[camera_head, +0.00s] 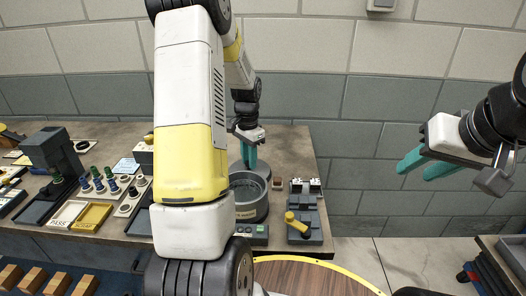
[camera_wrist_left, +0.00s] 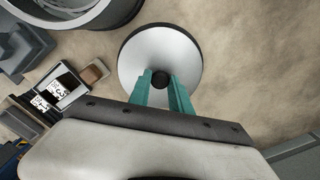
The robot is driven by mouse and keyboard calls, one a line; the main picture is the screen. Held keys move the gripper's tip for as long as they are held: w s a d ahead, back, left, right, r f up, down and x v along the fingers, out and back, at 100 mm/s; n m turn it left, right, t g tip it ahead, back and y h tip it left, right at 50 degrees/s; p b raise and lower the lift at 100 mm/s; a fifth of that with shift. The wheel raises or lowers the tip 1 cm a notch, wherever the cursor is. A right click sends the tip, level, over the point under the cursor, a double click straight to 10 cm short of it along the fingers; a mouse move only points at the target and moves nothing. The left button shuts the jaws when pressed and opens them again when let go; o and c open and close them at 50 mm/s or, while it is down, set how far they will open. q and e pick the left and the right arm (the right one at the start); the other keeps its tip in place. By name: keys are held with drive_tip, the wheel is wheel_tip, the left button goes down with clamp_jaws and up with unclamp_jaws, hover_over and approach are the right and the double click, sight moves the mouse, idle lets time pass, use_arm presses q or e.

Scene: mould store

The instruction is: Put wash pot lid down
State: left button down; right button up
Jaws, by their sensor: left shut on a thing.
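The wash pot lid (camera_wrist_left: 150,46) is a pale round disc with a dark rim and a black knob (camera_wrist_left: 160,80), seen in the left wrist view. My left gripper (camera_wrist_left: 168,84) has its teal fingers shut on that knob. In the head view the left gripper (camera_head: 249,163) points down just behind the wash pot (camera_head: 250,206), and the lid is mostly hidden there. The grey wash pot is uncovered; part of it also shows in the left wrist view (camera_wrist_left: 92,18). I cannot tell whether the lid touches the bench. My right gripper (camera_head: 426,166) is open and empty, away to the right.
The bench top (camera_head: 292,150) is bare behind and right of the pot. A block with a yellow handle (camera_head: 298,222) and small boxes stand right of the pot. Trays and green- and blue-topped pieces stand at the left. My left arm hides the bench's middle.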

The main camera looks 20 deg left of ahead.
use_arm(q)
drive_tip(key=shift+f, duration=0.3)
drive_tip(key=c, duration=1.2)
unclamp_jaws()
drive_tip(key=s+d+r+n+t, duration=0.1)
drive_tip(key=s+r, duration=0.1)
drive_tip(key=r, duration=0.6)
drive_tip(key=s+d+r, duration=0.1)
drive_tip(key=d+r, duration=0.1)
drive_tip(key=r, duration=0.7)
drive_tip(key=s+d+r+n+t, duration=0.1)
drive_tip(key=s+d+r, duration=0.1)
drive_tip(key=s, duration=0.4)
drive_tip(key=s+d+r+n+t+h, duration=0.1)
drive_tip(key=s+d+r+n+t, duration=0.1)
drive_tip(key=s+d, duration=0.2)
drive_tip(key=s+d+r+n+t+h, duration=0.1)
drive_tip(key=s+d+r+t, duration=0.1)
drive_tip(key=s, duration=0.8)
drive_tip(key=shift+d+r+n, duration=0.15)
drive_tip(key=shift+d+n, duration=0.15)
drive_tip(key=shift+d, duration=0.55)
